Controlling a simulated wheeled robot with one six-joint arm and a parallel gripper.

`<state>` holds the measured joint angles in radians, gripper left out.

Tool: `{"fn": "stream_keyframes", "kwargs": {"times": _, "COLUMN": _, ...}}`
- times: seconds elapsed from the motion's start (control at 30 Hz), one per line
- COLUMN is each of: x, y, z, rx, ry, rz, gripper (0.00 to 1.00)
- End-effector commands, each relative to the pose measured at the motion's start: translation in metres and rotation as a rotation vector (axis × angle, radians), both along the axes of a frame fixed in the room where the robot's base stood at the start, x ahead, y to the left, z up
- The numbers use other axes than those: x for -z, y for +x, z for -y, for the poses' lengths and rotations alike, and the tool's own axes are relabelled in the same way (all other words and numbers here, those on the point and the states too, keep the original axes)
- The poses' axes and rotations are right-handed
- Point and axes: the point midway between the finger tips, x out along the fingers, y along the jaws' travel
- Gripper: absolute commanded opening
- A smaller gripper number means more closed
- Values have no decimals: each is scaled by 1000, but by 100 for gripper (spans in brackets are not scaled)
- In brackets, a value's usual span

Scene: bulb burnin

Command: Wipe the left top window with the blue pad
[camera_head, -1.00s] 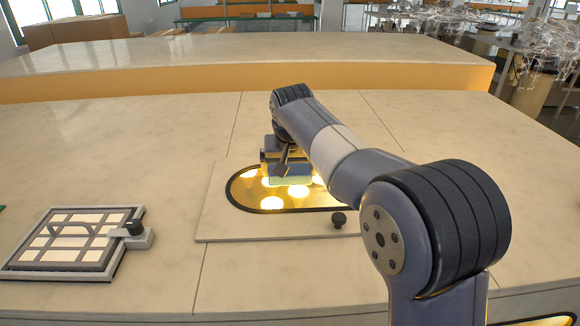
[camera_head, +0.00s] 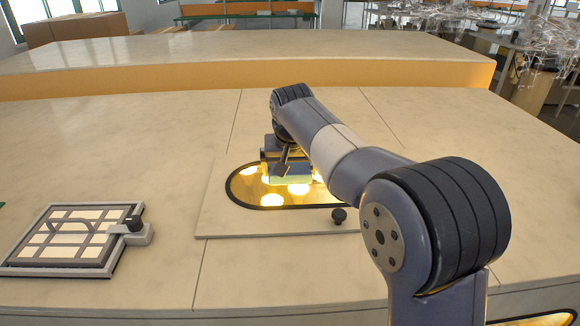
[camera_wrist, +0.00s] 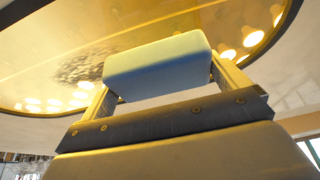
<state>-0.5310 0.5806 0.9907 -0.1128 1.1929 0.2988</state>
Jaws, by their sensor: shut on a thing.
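The left top window (camera_head: 240,188) is a rounded glowing amber pane set in a pale panel on the counter. My gripper (camera_wrist: 160,82) is shut on the blue pad (camera_wrist: 158,65), with a finger at each end of it. In the head view the pad (camera_head: 290,180) is over the middle of the window, partly hidden by my wrist; I cannot tell whether it touches the glass. In the wrist view a dark speckled smudge (camera_wrist: 80,70) shows on the window, left of the pad. My arm hides the window's right end.
A black knob (camera_head: 339,217) stands at the panel's front right. A framed grid tray (camera_head: 28,268) with a handle and a black-knobbed clamp lies at the left of the counter. The counter between tray and panel is clear. Another long counter (camera_head: 250,75) stands behind.

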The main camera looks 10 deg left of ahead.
Motion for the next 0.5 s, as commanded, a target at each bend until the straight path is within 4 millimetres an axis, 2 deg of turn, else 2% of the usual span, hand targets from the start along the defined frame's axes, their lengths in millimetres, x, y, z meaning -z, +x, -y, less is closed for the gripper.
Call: {"fn": "stream_keyframes", "kwargs": {"times": 0.5, "x": 11, "y": 0, "z": 0, "rx": 0, "ry": 0, "rz": 0, "gripper": 77}}
